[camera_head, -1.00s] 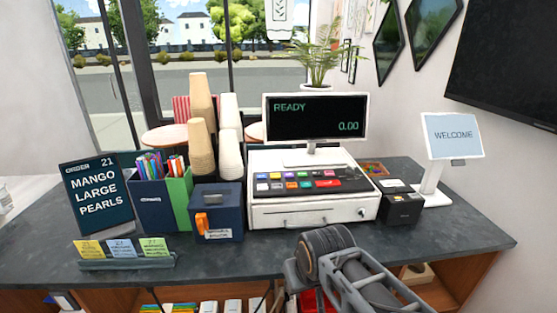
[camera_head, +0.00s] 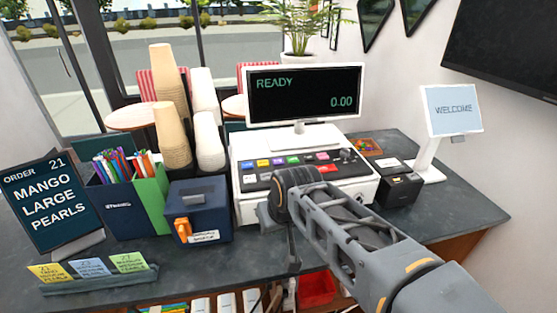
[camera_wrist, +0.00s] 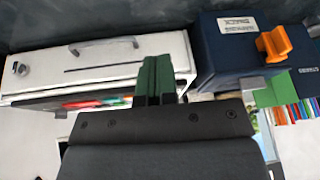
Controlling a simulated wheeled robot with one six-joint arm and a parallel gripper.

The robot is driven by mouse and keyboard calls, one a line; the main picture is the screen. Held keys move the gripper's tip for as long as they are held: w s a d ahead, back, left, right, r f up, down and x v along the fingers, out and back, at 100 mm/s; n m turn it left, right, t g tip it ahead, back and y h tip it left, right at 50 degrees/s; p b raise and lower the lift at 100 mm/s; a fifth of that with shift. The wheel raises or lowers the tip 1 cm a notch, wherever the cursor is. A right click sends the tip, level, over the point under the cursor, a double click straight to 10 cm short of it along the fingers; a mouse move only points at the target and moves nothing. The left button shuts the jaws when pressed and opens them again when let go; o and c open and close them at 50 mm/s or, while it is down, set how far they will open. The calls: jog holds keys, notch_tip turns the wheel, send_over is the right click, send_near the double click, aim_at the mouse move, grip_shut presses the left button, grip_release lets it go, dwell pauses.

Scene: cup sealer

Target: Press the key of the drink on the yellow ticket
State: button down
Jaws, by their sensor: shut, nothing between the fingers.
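The yellow ticket (camera_head: 54,271) stands leftmost in a dark holder at the counter's front left; its small print is too fine to read surely. My arm hides some of the front keys. My gripper (camera_wrist: 154,65) shows green fingers, shut and empty, in front of the register in the wrist view. In the head view its fingers are hidden behind my wrist.
The register screen (camera_head: 304,95) reads READY 0.00. An order sign (camera_head: 47,202) reads 21 MANGO LARGE PEARLS. A blue box (camera_head: 198,208) stands left of the register, with a pen holder (camera_head: 130,207) beyond. Cup stacks (camera_head: 171,140) stand behind. A card reader (camera_head: 398,186) sits right.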

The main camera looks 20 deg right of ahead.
jog(key=w+d+r+m+t+y+p, duration=0.1)
jog(key=w+d+r, duration=0.2)
jog(key=w, duration=0.6)
jog(key=w+d+r+m+t+y+p, duration=0.1)
jog(key=w+d+r+p, duration=0.1)
jog(key=w+d, duration=0.3)
jog(key=w+d+r+m+t+y+p, duration=0.1)
jog(key=w+d+r, duration=0.3)
jog(key=w, duration=0.9)
jog(key=shift+d+r+m+t, duration=0.35)
jog(key=shift+d+m+t, duration=0.05)
jog(key=shift+f, duration=0.15)
jog(key=b, duration=0.5)
send_over(280, 161)
notch_tip(280, 161, down, 8)
jog(key=shift+w+r, duration=0.1)
jog(key=shift+r, duration=0.05)
jog(key=shift+f+b, duration=0.4)
jog(key=shift+b, duration=0.1)
jog(key=shift+f, duration=0.1)
jog(key=shift+f+b, duration=0.35)
jog(key=shift+b, duration=0.25)
